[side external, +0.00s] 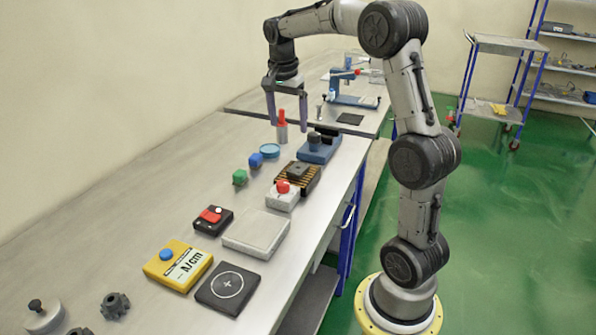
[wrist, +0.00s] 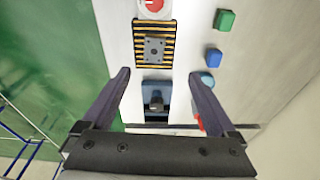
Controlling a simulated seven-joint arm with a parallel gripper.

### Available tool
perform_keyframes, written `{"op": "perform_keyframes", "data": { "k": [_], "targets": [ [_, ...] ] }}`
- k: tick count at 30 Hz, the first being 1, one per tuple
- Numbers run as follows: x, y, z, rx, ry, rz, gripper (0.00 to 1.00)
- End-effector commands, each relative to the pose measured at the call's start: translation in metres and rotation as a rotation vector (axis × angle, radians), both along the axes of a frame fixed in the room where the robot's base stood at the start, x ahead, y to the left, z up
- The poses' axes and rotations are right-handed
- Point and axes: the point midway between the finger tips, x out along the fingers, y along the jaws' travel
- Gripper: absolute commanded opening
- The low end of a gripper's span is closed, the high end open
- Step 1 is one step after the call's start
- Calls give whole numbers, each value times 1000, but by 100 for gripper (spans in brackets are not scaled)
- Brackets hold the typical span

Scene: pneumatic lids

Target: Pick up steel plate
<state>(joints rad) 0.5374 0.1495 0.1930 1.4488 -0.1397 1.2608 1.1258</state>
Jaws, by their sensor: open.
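A small dark grey square plate with corner holes (wrist: 154,49) lies on a black-and-yellow striped base (wrist: 140,62). In the side external view the plate (side external: 298,170) sits on the same striped base (side external: 313,180) near the bench's right edge; I take it as the steel plate. My gripper (side external: 288,126) is open and empty, pointing down above the bench, farther back than the plate. In the wrist view my gripper (wrist: 159,76) shows two fingers wide apart, with the plate beyond the fingertips.
A blue device with a dark knob (side external: 318,147) stands just behind the striped base. A red-topped cylinder (side external: 282,128) stands close to my fingers. A red-buttoned box (side external: 283,195) and a flat pale block (side external: 257,233) lie in front. The bench's left side is mostly clear.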

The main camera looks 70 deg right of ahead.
Motion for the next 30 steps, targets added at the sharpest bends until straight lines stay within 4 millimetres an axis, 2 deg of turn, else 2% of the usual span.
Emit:
{"op": "perform_keyframes", "data": {
  "k": [1, 5, 15, 23, 30],
  "targets": [
    [-3, -7, -8, 10, 16, -17, 92],
    [-7, -13, -19, 14, 23, -31, 92],
    [-8, -21, -78, 14, 23, -28, 92],
    [-8, -24, -97, 12, 19, -27, 92],
    [-12, -31, -129, 15, 22, -28, 92]
  ]
}}
